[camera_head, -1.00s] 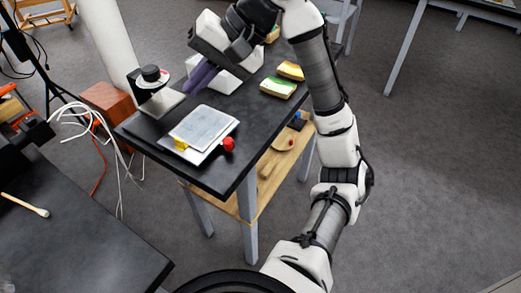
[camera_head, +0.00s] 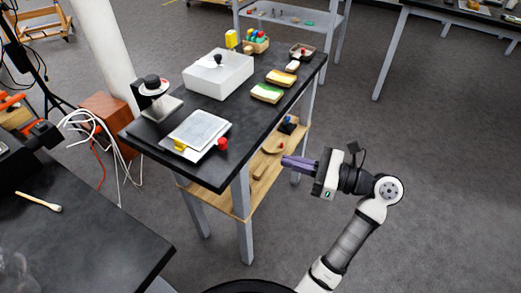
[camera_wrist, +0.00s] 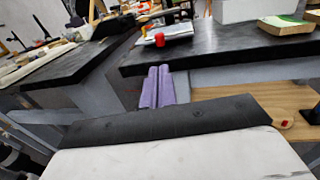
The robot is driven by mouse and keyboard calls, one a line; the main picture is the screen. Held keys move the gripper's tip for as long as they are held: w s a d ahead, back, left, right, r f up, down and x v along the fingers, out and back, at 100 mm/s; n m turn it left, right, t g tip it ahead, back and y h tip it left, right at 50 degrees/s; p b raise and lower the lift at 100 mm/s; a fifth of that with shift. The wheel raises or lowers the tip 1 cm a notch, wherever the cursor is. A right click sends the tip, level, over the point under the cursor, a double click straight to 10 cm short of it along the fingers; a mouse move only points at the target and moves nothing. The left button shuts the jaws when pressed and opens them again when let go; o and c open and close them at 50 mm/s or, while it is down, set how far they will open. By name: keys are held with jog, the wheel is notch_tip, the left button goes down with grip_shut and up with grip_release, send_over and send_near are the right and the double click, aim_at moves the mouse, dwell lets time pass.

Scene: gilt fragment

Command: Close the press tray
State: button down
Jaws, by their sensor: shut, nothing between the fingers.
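A flat white tray unit with a grey plate (camera_head: 197,131) lies near the front end of the black table. It has a yellow piece (camera_head: 180,146) at its front left and a red knob (camera_head: 222,144) at its right corner. I cannot tell for certain whether this is the press tray. In the wrist view the red knob (camera_wrist: 160,40) shows just beyond my fingers. My gripper (camera_head: 286,163) is shut and empty, off the table's right side, apart from the table and pointing left. Its purple fingers (camera_wrist: 158,70) are together in the wrist view, in front of the table edge.
The black table (camera_head: 215,180) also carries a black stand with a round knob (camera_head: 152,84), a white box (camera_head: 218,75), and green and yellow blocks (camera_head: 266,93). A wooden lower shelf (camera_head: 220,198) lies beneath. Another dark table (camera_head: 90,235) stands left; open floor is right.

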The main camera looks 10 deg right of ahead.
aim_at(226, 142)
jog(key=p+x, duration=0.2)
jog(key=x, duration=1.1)
jog(key=shift+w+a, duration=0.2)
jog(key=shift+a, duration=0.15)
jog(key=p+x, duration=0.2)
jog(key=x, duration=0.1)
jog(key=shift+w+a+r+p, duration=0.1)
jog(key=shift+w+r+p, duration=0.15)
jog(key=shift+p, duration=0.15)
jog(key=shift+w+a+f, duration=0.15)
jog(key=shift+f, duration=0.1)
